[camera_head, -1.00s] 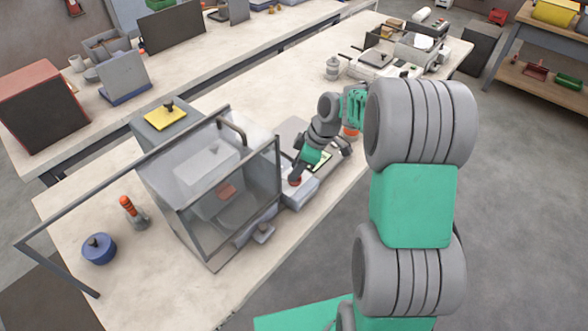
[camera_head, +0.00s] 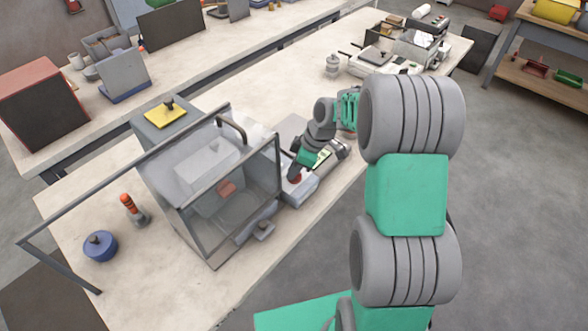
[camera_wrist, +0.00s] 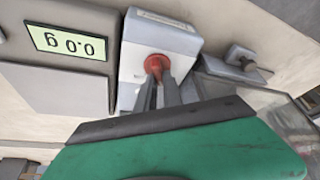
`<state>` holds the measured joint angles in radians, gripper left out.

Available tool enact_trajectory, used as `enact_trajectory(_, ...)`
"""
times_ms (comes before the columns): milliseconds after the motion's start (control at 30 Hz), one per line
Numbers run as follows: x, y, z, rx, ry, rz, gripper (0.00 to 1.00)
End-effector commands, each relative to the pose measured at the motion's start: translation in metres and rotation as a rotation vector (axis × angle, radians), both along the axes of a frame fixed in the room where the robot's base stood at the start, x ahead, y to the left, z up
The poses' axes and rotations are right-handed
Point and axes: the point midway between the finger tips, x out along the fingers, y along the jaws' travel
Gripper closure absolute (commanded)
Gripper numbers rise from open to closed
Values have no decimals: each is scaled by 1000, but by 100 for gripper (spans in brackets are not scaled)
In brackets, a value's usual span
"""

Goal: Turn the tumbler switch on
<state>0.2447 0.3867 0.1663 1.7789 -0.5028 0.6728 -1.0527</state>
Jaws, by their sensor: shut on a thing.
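The tumbler switch is a white-topped grey box with a red knob (camera_wrist: 156,64) in the wrist view. My gripper (camera_wrist: 160,80) is shut on the red knob, its two dark fingers close together at it. The fingers hide part of the knob, and its exact setting cannot be told. In the head view, my gripper (camera_head: 294,177) reaches down onto the switch box (camera_head: 302,192), beside the clear-walled cabinet, and mostly covers the knob.
A display reading 0.0 g (camera_wrist: 67,41) sits beside the switch box. The clear-walled cabinet (camera_head: 230,190) stands close left of my gripper. A grey latch-like part (camera_wrist: 245,60) lies on the other side. An orange-topped tool (camera_head: 130,208) and blue lidded pot (camera_head: 100,246) stand farther left.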

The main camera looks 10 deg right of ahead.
Motion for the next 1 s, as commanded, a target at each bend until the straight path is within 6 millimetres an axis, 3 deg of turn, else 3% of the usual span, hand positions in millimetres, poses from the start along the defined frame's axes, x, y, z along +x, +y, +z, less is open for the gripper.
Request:
enact_trajectory(533,0,0,-1,-1,-1,-49,100)
enact_trajectory(1000,1,0,-3,0,-3,-387,100)
